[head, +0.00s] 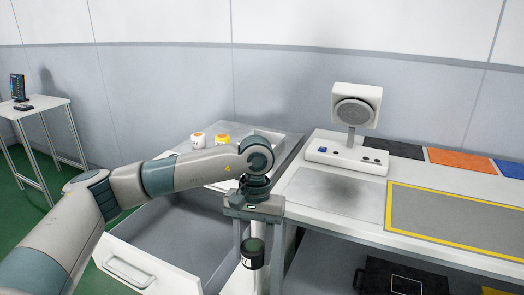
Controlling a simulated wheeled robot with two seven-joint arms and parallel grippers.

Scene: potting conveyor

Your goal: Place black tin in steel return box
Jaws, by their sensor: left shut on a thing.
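My left gripper (256,250) points down and is shut on the black tin (253,256), which has a dark green top and a white mark on its side. The tin hangs upright between the fingers, near the right side of an open grey drawer-like box (142,270) with a white front and handle. How high the tin is above the surfaces below is unclear. I cannot tell for sure which container is the steel return box. A shallow metal-coloured tray (275,133) lies behind my wrist. My right gripper is not in view.
A white-orange jar (198,141) and a yellow jar (222,140) stand at the back, behind my forearm. To the right is a white bench with a speaker-like device (354,110), a yellow-edged grey mat (450,222) and coloured panels. A dark case (395,279) sits underneath.

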